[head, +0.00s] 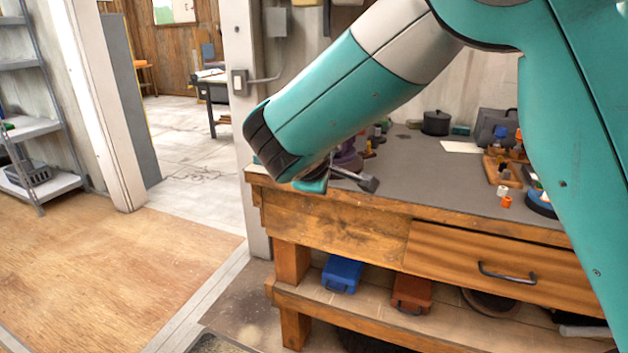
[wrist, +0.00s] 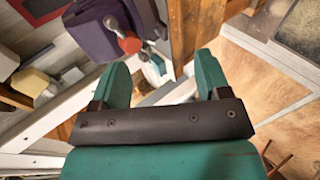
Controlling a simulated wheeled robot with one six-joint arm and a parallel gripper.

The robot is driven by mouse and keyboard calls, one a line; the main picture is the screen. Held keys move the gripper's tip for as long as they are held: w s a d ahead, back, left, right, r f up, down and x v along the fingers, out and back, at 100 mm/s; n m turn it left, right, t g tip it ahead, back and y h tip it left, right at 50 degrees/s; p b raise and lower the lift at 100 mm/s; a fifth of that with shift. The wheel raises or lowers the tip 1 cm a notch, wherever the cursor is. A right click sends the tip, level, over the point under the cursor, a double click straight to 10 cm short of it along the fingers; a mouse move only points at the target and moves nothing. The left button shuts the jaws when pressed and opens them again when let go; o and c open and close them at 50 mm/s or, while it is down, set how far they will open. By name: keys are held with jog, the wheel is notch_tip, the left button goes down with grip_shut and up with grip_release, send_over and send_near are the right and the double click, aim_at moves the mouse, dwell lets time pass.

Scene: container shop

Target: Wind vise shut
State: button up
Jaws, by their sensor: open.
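The purple vise (wrist: 97,28) is at the upper left of the wrist view, with a red ball knob (wrist: 130,43) on its near side. In the head view a small part of the vise (head: 349,158) shows at the bench's left end, mostly hidden behind my arm. My gripper (wrist: 160,62) is open, its two teal fingers wide apart with nothing held between them. The knob is apart from the fingers, beyond the left one in the picture. In the head view my gripper (head: 318,184) is by the bench's left front corner, largely hidden. The jaw gap cannot be made out.
The wooden workbench (head: 330,222) has a drawer (head: 500,275). A blue box (head: 342,273) and a brown box (head: 411,292) sit on its lower shelf. A black pot (head: 436,122) and small items stand on top. The floor to the left (head: 110,270) is clear.

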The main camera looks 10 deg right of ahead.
jog(key=w+a+f+n+t+h+b, duration=0.3)
jog(key=a+n+t+h+b, duration=0.1)
jog(key=a+n+t+h, duration=0.15)
jog(key=shift+m+y, duration=0.35)
jog(key=shift+y, duration=0.1)
jog(key=p+x, duration=1.7)
jog(key=p, duration=0.6)
jog(key=shift+w+f, duration=0.1)
jog(key=shift+f, duration=0.05)
jog(key=c, duration=0.9)
